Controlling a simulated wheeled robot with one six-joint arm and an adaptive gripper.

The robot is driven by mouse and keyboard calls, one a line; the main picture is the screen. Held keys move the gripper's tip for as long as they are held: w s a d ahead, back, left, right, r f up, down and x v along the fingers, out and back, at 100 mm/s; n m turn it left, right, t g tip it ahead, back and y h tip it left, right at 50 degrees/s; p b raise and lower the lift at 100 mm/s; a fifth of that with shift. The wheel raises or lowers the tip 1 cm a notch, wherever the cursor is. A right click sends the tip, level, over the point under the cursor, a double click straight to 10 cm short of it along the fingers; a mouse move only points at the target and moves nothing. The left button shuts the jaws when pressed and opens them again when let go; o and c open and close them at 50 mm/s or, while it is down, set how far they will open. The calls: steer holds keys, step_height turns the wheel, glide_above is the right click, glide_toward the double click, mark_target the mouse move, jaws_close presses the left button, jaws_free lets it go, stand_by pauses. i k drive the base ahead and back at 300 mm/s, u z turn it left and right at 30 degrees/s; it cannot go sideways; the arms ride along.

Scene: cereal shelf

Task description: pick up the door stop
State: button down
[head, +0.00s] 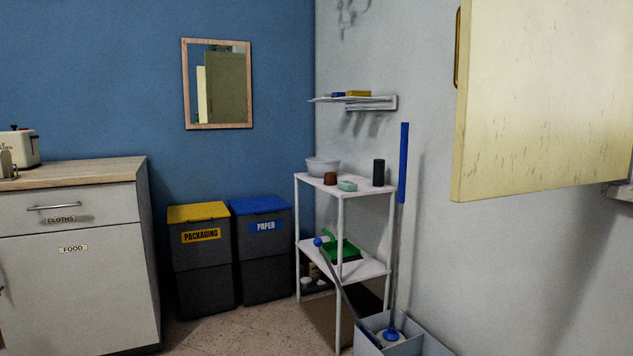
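I cannot identify the door stop for certain. A small brown, rounded block (330,178) sits on the top shelf of a white rack (341,190) and could be it. It stands at the front left of that shelf, just in front of a pale bowl (322,166). A green, soap-like item (347,185) lies to its right, and a dark cylinder (378,172) stands farther right. My gripper is not in view.
A yellow-lidded bin (200,250) and a blue-lidded bin (264,250) stand left of the rack. A grey box with long-handled tools (408,344) stands at the rack's front right. An open cream cupboard door (545,100) juts in at upper right. Floor shows before the bins.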

mark_target(330, 178)
steer(key=u, duration=0.55)
steer(key=k, duration=0.6)
steer(key=u, duration=0.75)
steer(key=i, duration=1.25)
steer(key=u, duration=0.05)
